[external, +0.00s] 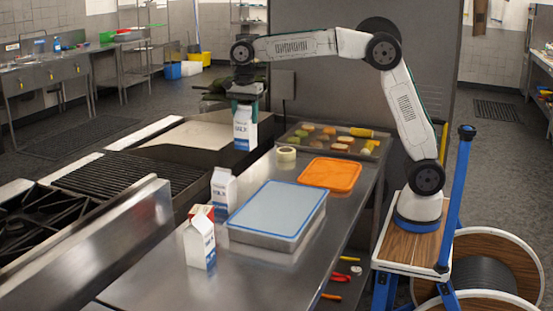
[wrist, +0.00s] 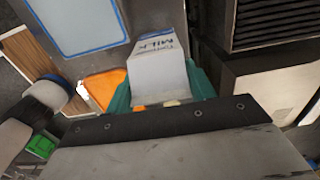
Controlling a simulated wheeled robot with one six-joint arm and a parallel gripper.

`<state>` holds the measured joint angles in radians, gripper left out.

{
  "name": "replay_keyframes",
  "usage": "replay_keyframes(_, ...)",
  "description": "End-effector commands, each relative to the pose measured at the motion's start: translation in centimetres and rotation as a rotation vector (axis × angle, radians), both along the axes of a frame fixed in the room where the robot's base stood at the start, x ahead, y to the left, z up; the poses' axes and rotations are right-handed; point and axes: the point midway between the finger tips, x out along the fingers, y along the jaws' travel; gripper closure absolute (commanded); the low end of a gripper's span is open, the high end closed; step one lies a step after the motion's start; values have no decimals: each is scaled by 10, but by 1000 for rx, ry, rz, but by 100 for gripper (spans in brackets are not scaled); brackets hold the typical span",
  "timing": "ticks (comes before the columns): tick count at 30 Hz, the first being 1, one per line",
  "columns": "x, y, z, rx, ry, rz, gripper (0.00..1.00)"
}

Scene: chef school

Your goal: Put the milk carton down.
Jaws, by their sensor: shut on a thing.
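A white and blue milk carton (external: 245,128) hangs upright in my gripper (external: 245,104), held at its top above the far end of the steel counter, near the counter's left edge. In the wrist view the carton (wrist: 158,66) sits between the green fingers of my gripper (wrist: 160,90), which are shut on it. Two other milk cartons stand on the counter: one in the middle (external: 223,190) and one nearer the camera (external: 200,243). Part of a red carton top (external: 202,211) shows behind the nearer one.
A lidded container (external: 277,213) and an orange board (external: 330,174) lie on the steel counter (external: 180,285). A food tray (external: 340,141) and a tape-like roll (external: 286,154) are at its far end. A grill (external: 130,180) and stove are left. The front of the counter is clear.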

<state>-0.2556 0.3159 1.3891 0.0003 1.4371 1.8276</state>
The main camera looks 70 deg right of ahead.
Motion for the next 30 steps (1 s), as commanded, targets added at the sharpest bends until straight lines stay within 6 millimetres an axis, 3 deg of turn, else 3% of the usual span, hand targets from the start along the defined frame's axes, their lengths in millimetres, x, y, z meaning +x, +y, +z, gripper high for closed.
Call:
replay_keyframes(3, -1, 0, -26, 0, 2, 1, 100)
replay_keyframes(15, 0, 0, -95, -1, 2, 2, 100)
replay_keyframes(30, 0, 1, -150, 0, 0, 2, 100)
